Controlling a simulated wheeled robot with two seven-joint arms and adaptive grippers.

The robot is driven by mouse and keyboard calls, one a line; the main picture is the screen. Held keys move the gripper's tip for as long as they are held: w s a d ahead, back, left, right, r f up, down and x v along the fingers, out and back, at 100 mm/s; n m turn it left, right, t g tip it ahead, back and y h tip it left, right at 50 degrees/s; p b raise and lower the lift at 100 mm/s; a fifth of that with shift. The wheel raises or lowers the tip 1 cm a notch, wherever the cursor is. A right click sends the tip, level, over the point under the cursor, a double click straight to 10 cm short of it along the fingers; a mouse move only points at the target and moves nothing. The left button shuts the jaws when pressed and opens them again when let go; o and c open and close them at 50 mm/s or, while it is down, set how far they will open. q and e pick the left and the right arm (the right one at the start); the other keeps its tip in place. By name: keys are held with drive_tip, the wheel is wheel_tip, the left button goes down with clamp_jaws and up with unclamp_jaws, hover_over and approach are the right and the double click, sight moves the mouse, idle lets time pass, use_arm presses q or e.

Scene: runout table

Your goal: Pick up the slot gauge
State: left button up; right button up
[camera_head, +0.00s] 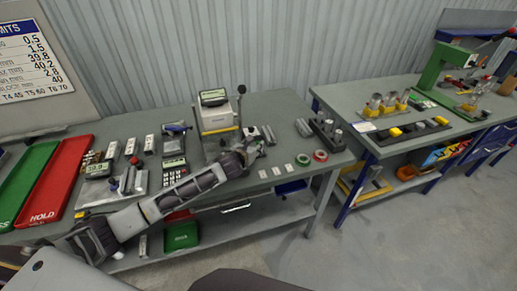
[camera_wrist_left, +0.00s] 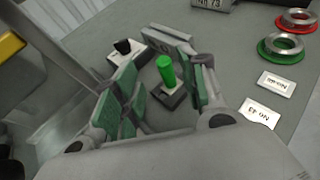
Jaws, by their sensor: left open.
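My left gripper (camera_head: 250,150) is low over the front middle of the near bench. In the left wrist view, the left gripper (camera_wrist_left: 157,85) is open, its green-padded fingers spread on either side of a green upright knob (camera_wrist_left: 165,70) on a small grey block (camera_wrist_left: 173,98). This may be the slot gauge; I cannot tell for sure. A similar pale block with a black knob (camera_wrist_left: 123,46) lies just left of it, partly behind the left finger. In the head view the arm and gripper hide this spot. My right gripper is not in view.
A red ring (camera_wrist_left: 298,18) and a green ring (camera_wrist_left: 281,50) lie to the right, with small white cards (camera_wrist_left: 276,84). In the head view, a grey instrument (camera_head: 216,113) stands behind the gripper. A red tray (camera_head: 62,180) and a green tray (camera_head: 30,172) lie at left.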

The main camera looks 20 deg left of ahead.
use_arm(q)
drive_tip(key=shift+d+x, duration=0.15)
drive_tip(key=shift+x, duration=0.6)
drive_tip(key=shift+d+x, duration=0.15)
drive_tip(key=shift+x, duration=0.6)
drive_tip(key=shift+f+x, duration=0.2)
drive_tip(key=shift+x, duration=0.9)
drive_tip(key=shift+s, duration=0.1)
drive_tip(key=shift+c, duration=0.2)
clamp_jaws()
